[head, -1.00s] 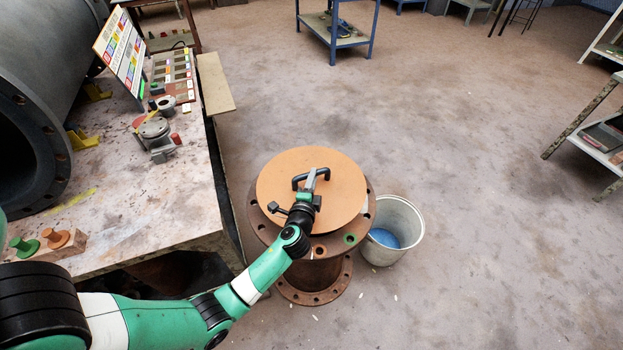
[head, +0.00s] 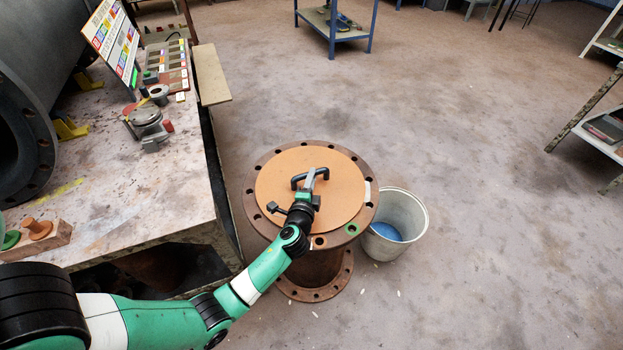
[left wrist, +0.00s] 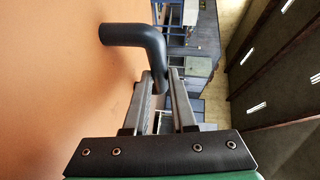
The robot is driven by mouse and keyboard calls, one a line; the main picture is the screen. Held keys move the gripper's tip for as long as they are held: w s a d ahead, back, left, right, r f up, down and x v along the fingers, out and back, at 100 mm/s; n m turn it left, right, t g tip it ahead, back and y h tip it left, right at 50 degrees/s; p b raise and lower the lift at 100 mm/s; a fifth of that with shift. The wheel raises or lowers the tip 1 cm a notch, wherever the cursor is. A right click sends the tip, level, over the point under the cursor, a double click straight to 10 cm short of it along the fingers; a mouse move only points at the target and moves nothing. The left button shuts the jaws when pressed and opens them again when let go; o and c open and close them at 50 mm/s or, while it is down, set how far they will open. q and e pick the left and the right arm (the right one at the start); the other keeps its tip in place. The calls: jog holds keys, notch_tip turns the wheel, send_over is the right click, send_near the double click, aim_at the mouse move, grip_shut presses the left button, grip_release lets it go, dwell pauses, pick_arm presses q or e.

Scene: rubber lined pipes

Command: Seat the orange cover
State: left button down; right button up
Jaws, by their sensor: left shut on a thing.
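The orange cover (head: 285,200) is a flat round disc with a black bar handle (head: 298,180) on top. It lies over the rusty pipe flange (head: 257,221), inside the ring of bolt holes, which shows all around it. I cannot tell whether it rests on the flange or hovers just above it. My left gripper (head: 311,184) is shut on the handle. In the left wrist view, the gripper fingers (left wrist: 161,88) close around one leg of the handle (left wrist: 140,40), with the orange face beside them. My right gripper is not in view.
A white bucket (head: 414,213) with blue contents stands close to the pipe's right. A stained workbench (head: 120,200) on the left carries a large grey pipe (head: 35,60) and small parts. One flange hole is ringed green (head: 352,229).

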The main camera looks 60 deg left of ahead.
pick_arm(q)
jog(key=shift+f+b, duration=0.35)
jog(key=shift+b, duration=0.05)
dwell(0.5)
jog(key=c, duration=0.7)
grip_release()
jog(key=shift+o, duration=0.2)
jog(key=shift+f, duration=0.1)
jog(key=p+v, duration=0.2)
jog(key=v, duration=0.3)
jog(key=p+v, duration=0.2)
jog(key=v, duration=0.3)
jog(key=shift+s+d+r, duration=0.1)
jog(key=shift+d+r, duration=0.15)
jog(key=shift+s+d, duration=0.35)
